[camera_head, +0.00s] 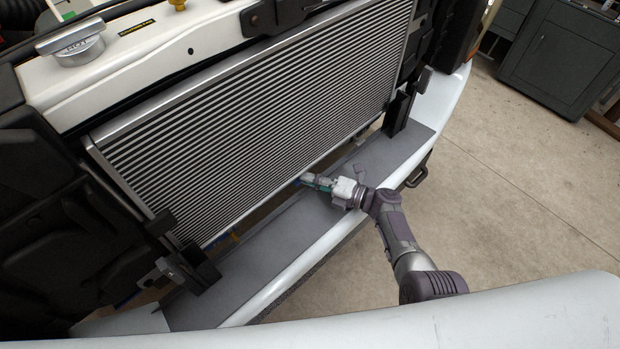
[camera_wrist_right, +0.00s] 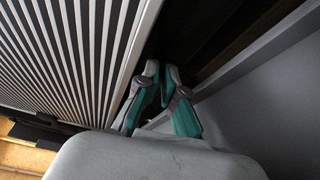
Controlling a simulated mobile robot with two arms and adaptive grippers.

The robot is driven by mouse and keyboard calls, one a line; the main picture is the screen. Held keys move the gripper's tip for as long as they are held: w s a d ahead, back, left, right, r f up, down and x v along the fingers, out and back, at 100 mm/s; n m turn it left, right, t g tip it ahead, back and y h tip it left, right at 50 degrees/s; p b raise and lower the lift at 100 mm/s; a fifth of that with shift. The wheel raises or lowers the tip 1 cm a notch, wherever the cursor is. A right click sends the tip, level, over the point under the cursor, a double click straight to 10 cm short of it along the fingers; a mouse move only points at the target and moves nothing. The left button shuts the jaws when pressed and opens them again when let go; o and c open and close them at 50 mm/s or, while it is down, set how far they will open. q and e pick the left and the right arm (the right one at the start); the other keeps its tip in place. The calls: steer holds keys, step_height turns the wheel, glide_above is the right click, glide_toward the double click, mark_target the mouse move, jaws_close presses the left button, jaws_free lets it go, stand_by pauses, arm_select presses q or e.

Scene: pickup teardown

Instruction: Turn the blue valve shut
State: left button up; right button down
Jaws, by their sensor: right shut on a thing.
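The blue valve (camera_head: 298,182) shows only as a small blue spot at the bottom edge of the radiator in the head view, right at my right gripper's tips. My right gripper (camera_head: 306,178) reaches in over the bumper from the right and is shut on it. In the wrist view the green-and-grey fingers of the right gripper (camera_wrist_right: 152,82) are close together, pointing into the dark gap below the radiator. The valve is hidden there behind the fingers, so its angle cannot be told. My left gripper is not in view.
The finned radiator (camera_head: 260,85) stands directly beside the right fingers. A grey ledge (camera_head: 275,240) and white bumper (camera_head: 290,268) run below the arm. Dark brackets (camera_head: 398,112) stand on the ledge. The floor (camera_head: 510,190) to the right is clear up to a dark cabinet (camera_head: 560,60).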

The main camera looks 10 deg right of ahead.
stand_by(0.4)
steer(key=c, duration=1.3)
jaws_free()
steer(key=v, duration=1.2)
steer(key=shift+c, duration=0.3)
